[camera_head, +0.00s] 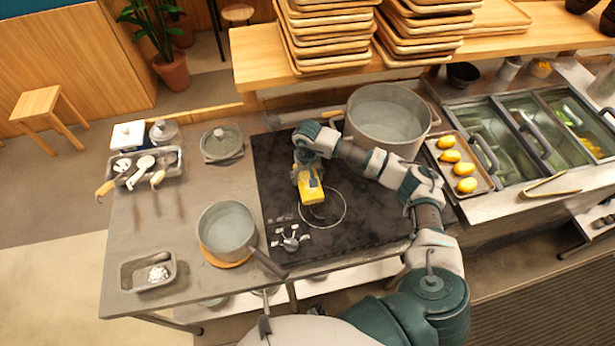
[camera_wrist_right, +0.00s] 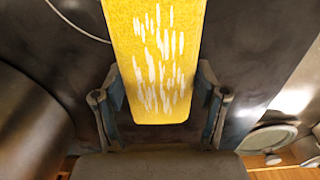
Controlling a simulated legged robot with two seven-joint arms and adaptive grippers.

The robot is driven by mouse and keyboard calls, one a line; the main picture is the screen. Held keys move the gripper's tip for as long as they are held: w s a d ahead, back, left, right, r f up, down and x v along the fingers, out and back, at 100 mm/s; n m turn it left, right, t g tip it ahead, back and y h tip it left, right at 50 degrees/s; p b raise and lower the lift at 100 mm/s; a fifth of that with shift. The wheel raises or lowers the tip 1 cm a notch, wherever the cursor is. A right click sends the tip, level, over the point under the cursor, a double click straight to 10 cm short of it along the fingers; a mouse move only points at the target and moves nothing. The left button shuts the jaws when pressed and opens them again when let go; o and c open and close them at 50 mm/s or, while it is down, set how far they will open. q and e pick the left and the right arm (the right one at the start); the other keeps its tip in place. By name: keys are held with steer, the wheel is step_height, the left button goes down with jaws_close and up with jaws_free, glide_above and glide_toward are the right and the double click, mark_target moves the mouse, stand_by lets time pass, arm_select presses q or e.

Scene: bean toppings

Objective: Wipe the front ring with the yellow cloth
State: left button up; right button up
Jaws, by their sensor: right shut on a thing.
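The yellow cloth (camera_head: 311,191) is a folded pad in my right gripper (camera_head: 308,176), over the dark cooktop (camera_head: 285,170). The front ring (camera_head: 328,212) is a thin pale circle on the cooktop; the cloth overlaps its upper left part. I cannot tell whether the cloth presses on the surface. In the right wrist view the cloth (camera_wrist_right: 158,60), marked with white streaks, lies between both fingers of my right gripper (camera_wrist_right: 160,105). Part of the ring's line (camera_wrist_right: 75,22) shows at upper left there. My left gripper does not show.
A large pot (camera_head: 390,120) stands at the cooktop's back right. A saucepan (camera_head: 228,230) on a wooden trivet stands left, its handle reaching the cooktop edge. Control knobs (camera_head: 291,240) sit near the front. A tray (camera_head: 480,182) of yellow items lies right. The cooktop's left part is clear.

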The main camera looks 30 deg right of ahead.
steer(key=shift+s+d+b, duration=0.25)
steer(key=shift+d+b, duration=0.05)
steer(key=shift+d, duration=0.7)
steer(key=shift+s+d+b, duration=0.25)
steer(key=shift+d, duration=0.7)
steer(key=shift+w+a+f+b, duration=0.1)
steer(key=shift+w+a+b, duration=0.15)
steer(key=shift+a, duration=0.75)
steer(key=shift+w+a+b, duration=0.2)
steer(key=shift+a, duration=0.8)
steer(key=shift+s+d+b, duration=0.25)
steer(key=shift+d, duration=0.8)
steer(key=shift+s+d+b, duration=0.2)
steer(key=shift+d+b, duration=0.05)
steer(key=shift+d, duration=0.75)
